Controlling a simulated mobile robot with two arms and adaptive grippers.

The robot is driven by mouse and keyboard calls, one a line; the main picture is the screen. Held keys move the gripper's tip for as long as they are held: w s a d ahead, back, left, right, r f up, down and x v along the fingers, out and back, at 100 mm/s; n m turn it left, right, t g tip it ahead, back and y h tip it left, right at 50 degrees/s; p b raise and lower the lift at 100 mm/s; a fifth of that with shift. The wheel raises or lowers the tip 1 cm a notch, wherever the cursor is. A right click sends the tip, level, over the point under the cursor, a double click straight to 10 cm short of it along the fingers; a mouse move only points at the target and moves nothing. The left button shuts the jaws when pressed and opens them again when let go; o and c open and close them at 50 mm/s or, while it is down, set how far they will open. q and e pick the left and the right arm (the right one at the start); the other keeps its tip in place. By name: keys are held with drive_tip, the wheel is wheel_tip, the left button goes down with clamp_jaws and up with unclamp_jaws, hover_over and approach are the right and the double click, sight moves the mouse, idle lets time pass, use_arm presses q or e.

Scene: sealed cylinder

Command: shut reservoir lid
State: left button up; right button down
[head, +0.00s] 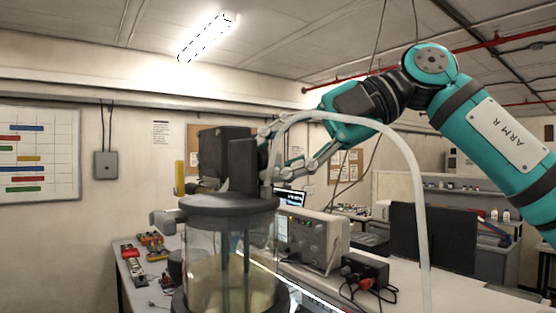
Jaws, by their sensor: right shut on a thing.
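The reservoir (232,265) is a clear upright cylinder with pale yellowish contents and dark rods inside. Its dark round lid (228,205) lies across the top. I cannot tell whether it is fully seated. My right gripper (240,160) reaches in from the right, just above the lid, with two dark blocky parts at its end. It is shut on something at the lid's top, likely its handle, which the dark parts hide. My left gripper is not in view.
A pale hose (416,190) arches from the gripper area down to the right. Behind the cylinder, a bench holds a boxy instrument (312,240), a black box with red plugs (364,268) and a dark panel (432,236). Small coloured parts (152,242) lie at left.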

drive_tip(key=a+t+h, duration=0.1)
drive_tip(key=s+r+n+h, duration=0.1)
drive_tip(key=h, duration=0.1)
drive_tip(key=shift+s+a+r+n+t, duration=0.2)
drive_tip(key=shift+a+n+t, duration=0.1)
drive_tip(key=shift+a+t, duration=0.1)
drive_tip(key=a+t+h, duration=0.1)
drive_tip(key=h, duration=0.1)
drive_tip(key=s+a+n+t+h, duration=0.1)
drive_tip(key=h, duration=0.1)
drive_tip(key=shift+s+r, duration=0.1)
drive_tip(key=shift+s, duration=0.1)
drive_tip(key=a+n+t+h, duration=0.1)
drive_tip(key=s+t+h, duration=0.1)
drive_tip(key=h, duration=0.1)
drive_tip(key=shift+s+a+f+n+t, duration=0.2)
drive_tip(key=shift+a+f+n+t, duration=0.1)
drive_tip(key=shift+a+f+n, duration=0.1)
drive_tip(key=shift+s+a+f+n+t+h, duration=0.25)
drive_tip(key=shift+a+f+n+t+h, duration=0.1)
drive_tip(key=shift+t+h, duration=0.3)
drive_tip(key=shift+s+a+f+n+t+h, duration=0.25)
drive_tip(key=shift+a+f+t+h, duration=0.15)
drive_tip(key=shift+h, duration=0.45)
drive_tip(key=c, duration=1.4)
unclamp_jaws()
drive_tip(key=shift+o, duration=0.2)
